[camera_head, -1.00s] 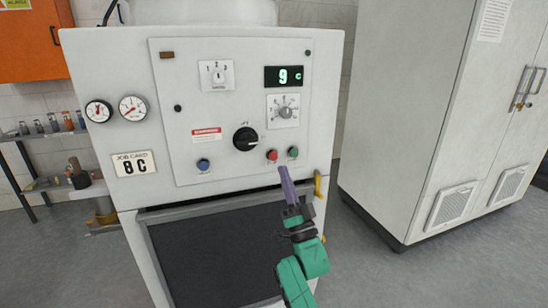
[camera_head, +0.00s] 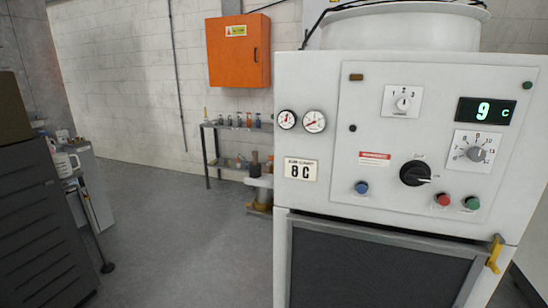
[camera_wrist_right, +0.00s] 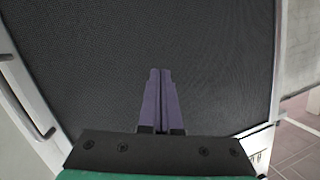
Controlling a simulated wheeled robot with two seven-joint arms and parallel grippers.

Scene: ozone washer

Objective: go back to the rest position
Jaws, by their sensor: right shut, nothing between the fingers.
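The washer's white control cabinet (camera_head: 330,215) fills the right side of the head view. Its green display (camera_head: 486,110) reads 9 C, and the job card (camera_head: 301,169) reads 8 C. The panel carries a black rotary switch (camera_head: 415,173), a temperature dial (camera_head: 476,154), a small 1-2-3 selector (camera_head: 403,102) and blue, red and green buttons. My right gripper (camera_wrist_right: 161,72) shows in the right wrist view, its purple fingers shut together and empty, in front of the dark mesh panel (camera_wrist_right: 150,35). Whether it touches the panel I cannot tell. Neither gripper is in the head view.
An orange wall box (camera_head: 238,50) hangs behind to the left, above a shelf (camera_head: 237,127) with small bottles. A dark cabinet (camera_head: 38,225) and a counter with a white jug (camera_head: 66,163) stand at the far left. The grey floor between is open.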

